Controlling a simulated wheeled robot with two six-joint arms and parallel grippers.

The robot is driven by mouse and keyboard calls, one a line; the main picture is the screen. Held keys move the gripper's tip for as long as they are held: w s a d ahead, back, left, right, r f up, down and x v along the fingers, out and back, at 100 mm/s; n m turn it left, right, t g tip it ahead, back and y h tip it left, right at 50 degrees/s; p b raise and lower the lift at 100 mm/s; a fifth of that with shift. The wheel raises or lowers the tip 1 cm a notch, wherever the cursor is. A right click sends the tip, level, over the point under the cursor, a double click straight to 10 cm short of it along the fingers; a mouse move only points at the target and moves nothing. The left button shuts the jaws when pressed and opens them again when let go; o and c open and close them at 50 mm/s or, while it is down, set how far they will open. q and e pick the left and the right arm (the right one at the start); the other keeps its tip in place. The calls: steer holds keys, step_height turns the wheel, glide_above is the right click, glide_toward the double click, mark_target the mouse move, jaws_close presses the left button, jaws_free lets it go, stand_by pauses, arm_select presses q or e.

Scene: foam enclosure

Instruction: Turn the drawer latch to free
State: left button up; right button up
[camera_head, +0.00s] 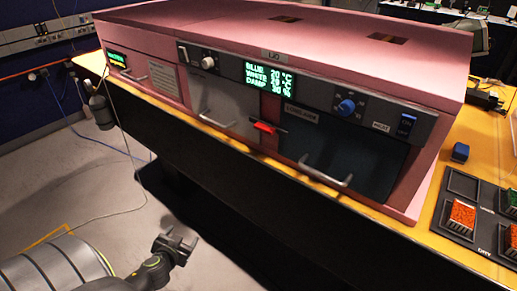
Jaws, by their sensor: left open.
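The pink enclosure (280,28) stands on a long orange-topped bench. On its front, a small red bar (264,127) lies roughly level on a dark mount, between a grey panel and a dark panel; it looks like the drawer latch. The dark front panel (360,150) to its right has a silver handle (326,178) low down and looks closed. My left gripper (177,243) is open and empty, low in front of the bench, well apart from the latch and nearer to me. My right gripper is not in view.
A white knob (208,62), a green-lit display (268,78) and a blue knob (347,106) sit above the front panels. A blue cube (460,152) and a dark tray (450,230) are on the bench at right. The floor (110,190) around my left gripper is mostly clear.

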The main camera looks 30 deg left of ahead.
arm_select(q)
steer(key=w+d+r+m+t+h+b, duration=0.1)
steer(key=w+d+r+t+h+b, duration=0.25)
steer(key=r, duration=0.75)
steer(key=w+d+r+t+y+b, duration=0.1)
steer(key=w+d+r+t+b, duration=0.15)
steer(key=d+r+t, duration=0.55)
steer(key=s+d+r+m+h+b, duration=0.1)
steer(key=s+d+r+h+b, duration=0.15)
steer(key=r, duration=0.35)
steer(key=s+d+r+h+b, duration=0.1)
steer(key=s+d+r+h, duration=0.15)
steer(key=r, duration=0.25)
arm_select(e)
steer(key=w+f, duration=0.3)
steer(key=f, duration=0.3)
arm_select(q)
steer(key=p, duration=0.3)
glide_toward(262, 131)
steer(key=shift+t, duration=0.25)
steer(key=p+x, duration=0.7)
steer(key=shift+w, duration=0.2)
steer(key=shift+w+r+m+h+p, duration=0.1)
steer(key=shift+w+m+h+p, duration=0.2)
steer(key=shift+w+p, duration=0.3)
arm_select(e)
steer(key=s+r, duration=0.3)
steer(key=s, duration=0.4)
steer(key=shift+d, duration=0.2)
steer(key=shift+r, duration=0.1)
